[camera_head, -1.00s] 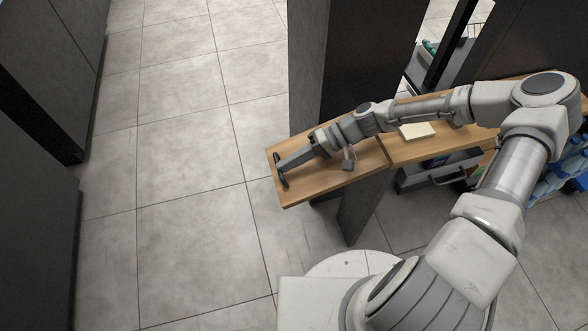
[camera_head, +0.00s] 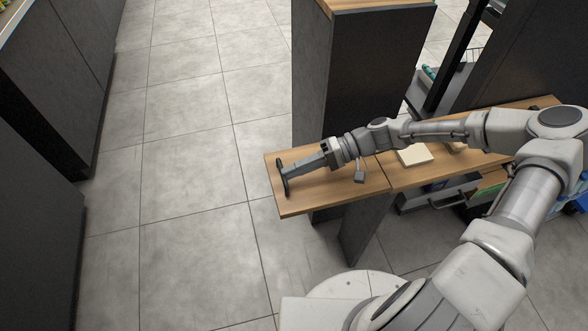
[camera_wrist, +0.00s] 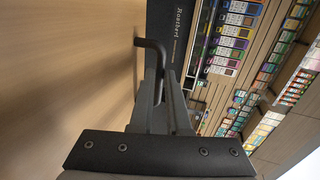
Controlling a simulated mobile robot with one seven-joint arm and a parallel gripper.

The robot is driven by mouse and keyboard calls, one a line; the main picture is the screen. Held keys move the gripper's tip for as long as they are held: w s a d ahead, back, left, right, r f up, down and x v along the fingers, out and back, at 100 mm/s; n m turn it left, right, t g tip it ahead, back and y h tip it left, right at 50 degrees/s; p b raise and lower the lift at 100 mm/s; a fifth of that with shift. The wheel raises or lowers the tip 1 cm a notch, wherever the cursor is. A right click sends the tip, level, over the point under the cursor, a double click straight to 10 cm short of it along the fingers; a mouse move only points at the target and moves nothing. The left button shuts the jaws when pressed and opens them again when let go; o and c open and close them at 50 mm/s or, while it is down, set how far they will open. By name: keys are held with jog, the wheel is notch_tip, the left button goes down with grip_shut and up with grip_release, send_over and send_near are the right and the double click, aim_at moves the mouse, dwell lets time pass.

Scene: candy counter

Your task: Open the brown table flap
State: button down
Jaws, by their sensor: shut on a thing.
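The brown table flap (camera_head: 330,202) is a wooden board at the left end of the counter. It looks about level with the counter, with a seam between them. A dark handle (camera_head: 281,178) stands at its outer left end. My gripper (camera_head: 288,174) reaches over the flap from the right and is shut on the handle. In the wrist view the bent black handle (camera_wrist: 152,43) passes between the fingers of my gripper (camera_wrist: 160,85), and the flap (camera_wrist: 70,70) fills the left side. The fingers hide part of the handle.
The brown counter (camera_head: 470,165) continues right, with a pale block (camera_head: 414,155) on it. A tall dark cabinet (camera_head: 365,75) stands behind the flap. Dark cabinets (camera_head: 35,210) line the far left. The tiled floor (camera_head: 185,160) between is clear.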

jog(key=c, duration=0.9)
grip_release()
jog(key=shift+d, duration=0.1)
jog(key=v, duration=1.7)
jog(key=shift+d, duration=0.2)
